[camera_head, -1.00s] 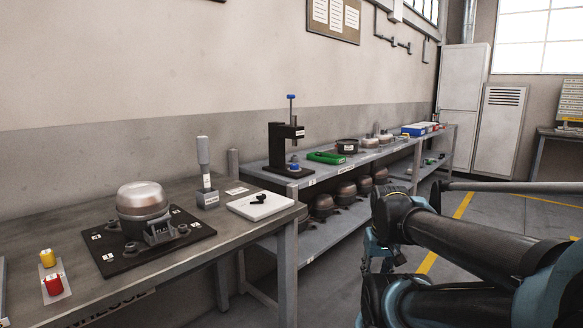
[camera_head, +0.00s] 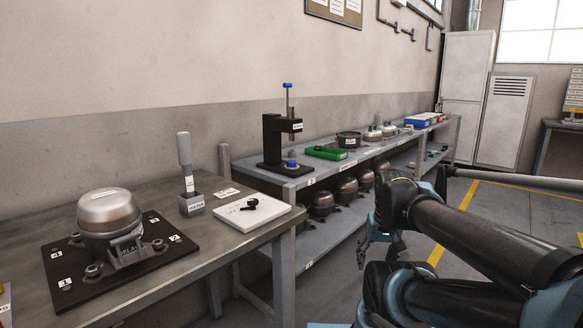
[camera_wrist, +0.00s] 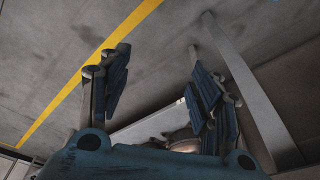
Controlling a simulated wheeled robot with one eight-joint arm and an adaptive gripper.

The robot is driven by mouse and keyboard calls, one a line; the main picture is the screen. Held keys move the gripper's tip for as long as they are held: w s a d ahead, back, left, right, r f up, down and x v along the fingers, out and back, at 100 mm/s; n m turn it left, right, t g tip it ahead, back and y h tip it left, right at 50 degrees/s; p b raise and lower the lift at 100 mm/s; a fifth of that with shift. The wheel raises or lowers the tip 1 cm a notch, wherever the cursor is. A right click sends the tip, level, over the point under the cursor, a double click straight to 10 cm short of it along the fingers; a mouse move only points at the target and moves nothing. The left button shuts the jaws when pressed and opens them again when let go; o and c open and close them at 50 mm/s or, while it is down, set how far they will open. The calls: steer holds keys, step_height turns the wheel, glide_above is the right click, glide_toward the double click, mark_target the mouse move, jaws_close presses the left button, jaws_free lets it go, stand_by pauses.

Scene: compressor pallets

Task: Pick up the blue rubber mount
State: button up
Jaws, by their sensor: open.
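A small blue piece (camera_head: 291,164), which looks like the blue rubber mount, sits on the base of the black press (camera_head: 272,145) at the near end of the long grey shelf bench. My gripper (camera_wrist: 160,80) is open and empty in the wrist view, with its fingers wide apart above the floor. In the head view my gripper (camera_head: 365,252) hangs low beside the shelf bench, right of and below the blue piece. The blue piece does not show clearly in the wrist view.
A near table (camera_head: 170,290) holds a compressor (camera_head: 108,212) on a black plate, a grey holder (camera_head: 191,204) and a white pad (camera_head: 238,220). A green tray (camera_head: 326,153) lies right of the press. Compressors fill the lower shelf. Open floor lies right.

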steer(key=w+a+r+m+t+y, duration=0.25)
steer(key=w+a+r+m, duration=0.55)
steer(key=w, duration=0.6)
steer(key=w+a+r+m+t+y, duration=0.3)
steer(key=w+r+m, duration=0.45)
steer(key=w, duration=0.65)
steer(key=w+a+r+m+t+y, duration=0.1)
steer(key=w+a+r+m+y, duration=0.45)
steer(key=w+m, duration=0.7)
steer(key=n+h, duration=0.1)
steer(key=n, duration=0.1)
glide_toward(291, 161)
steer(key=w+a, duration=0.3)
steer(key=a, duration=0.1)
steer(key=shift+f, duration=0.25)
steer(key=shift+d+f+x, duration=0.1)
steer(key=shift+x, duration=1.2)
steer(key=shift+d+f+x, duration=0.1)
steer(key=shift+d+x, duration=0.05)
steer(key=shift+x, duration=1.15)
steer(key=shift+w, duration=0.15)
steer(key=c, duration=1.3)
steer(key=shift+o, duration=0.2)
steer(key=shift+r, duration=0.1)
